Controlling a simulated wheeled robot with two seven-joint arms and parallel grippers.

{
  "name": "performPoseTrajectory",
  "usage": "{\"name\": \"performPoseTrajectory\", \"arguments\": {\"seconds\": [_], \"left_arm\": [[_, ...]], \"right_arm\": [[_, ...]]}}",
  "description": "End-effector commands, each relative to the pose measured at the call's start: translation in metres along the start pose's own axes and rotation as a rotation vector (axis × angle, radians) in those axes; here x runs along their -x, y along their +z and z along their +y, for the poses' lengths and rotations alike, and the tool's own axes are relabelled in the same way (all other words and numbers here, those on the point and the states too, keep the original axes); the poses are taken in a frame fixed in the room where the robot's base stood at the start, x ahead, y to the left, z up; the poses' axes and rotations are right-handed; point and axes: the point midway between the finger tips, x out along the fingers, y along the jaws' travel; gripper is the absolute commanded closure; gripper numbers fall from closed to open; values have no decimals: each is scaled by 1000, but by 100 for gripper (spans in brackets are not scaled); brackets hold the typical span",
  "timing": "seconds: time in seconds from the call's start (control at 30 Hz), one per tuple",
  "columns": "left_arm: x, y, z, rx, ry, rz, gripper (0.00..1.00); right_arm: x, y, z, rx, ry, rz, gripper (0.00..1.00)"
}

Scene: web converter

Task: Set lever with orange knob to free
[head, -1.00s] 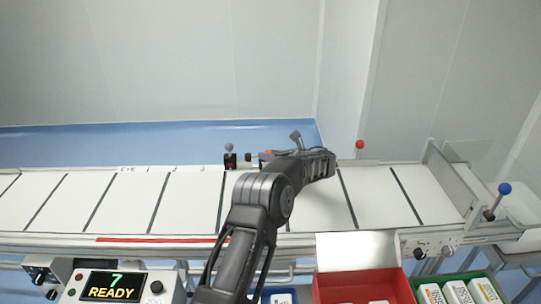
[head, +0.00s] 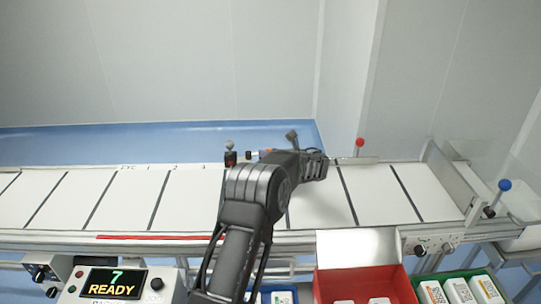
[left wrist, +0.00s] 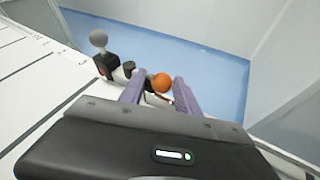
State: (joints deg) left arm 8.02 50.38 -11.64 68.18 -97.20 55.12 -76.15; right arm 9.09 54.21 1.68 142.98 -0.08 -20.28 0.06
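The orange knob (left wrist: 162,82) of the lever shows in the left wrist view, between the tips of my left gripper's two purple fingers (left wrist: 159,88). The fingers stand apart, with gaps visible beside the knob. The lever's lower part is mostly hidden by the fingers and gripper body. In the head view only a little of the orange knob (head: 266,151) shows at the conveyor's back edge, left of my left gripper, whose fingertips are mostly hidden by my own arm. My right gripper is not in view.
A grey-knobbed lever (left wrist: 99,38) and a black knob (left wrist: 129,68) stand left of the orange knob. A red-knobbed lever (head: 360,143) and a blue-knobbed lever (head: 504,186) are farther right. The white conveyor (head: 120,205) lies below. A red box (head: 330,284) stands in front.

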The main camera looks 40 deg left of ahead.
Motion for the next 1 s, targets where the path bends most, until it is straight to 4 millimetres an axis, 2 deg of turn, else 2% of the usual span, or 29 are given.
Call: {"name": "performPoseTrajectory", "arguments": {"seconds": [0.03, 0.2, 0.57, 1.0], "left_arm": [[0, 0, 0, 0, 1, 1, 57], [0, -2, 1, -1, 3, 3, 44], [6, -3, 0, -1, 3, 4, 44], [70, -2, 0, -1, 2, 3, 44]], "right_arm": [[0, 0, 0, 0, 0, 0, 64], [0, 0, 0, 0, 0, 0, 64], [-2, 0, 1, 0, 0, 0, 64], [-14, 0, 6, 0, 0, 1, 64]]}}
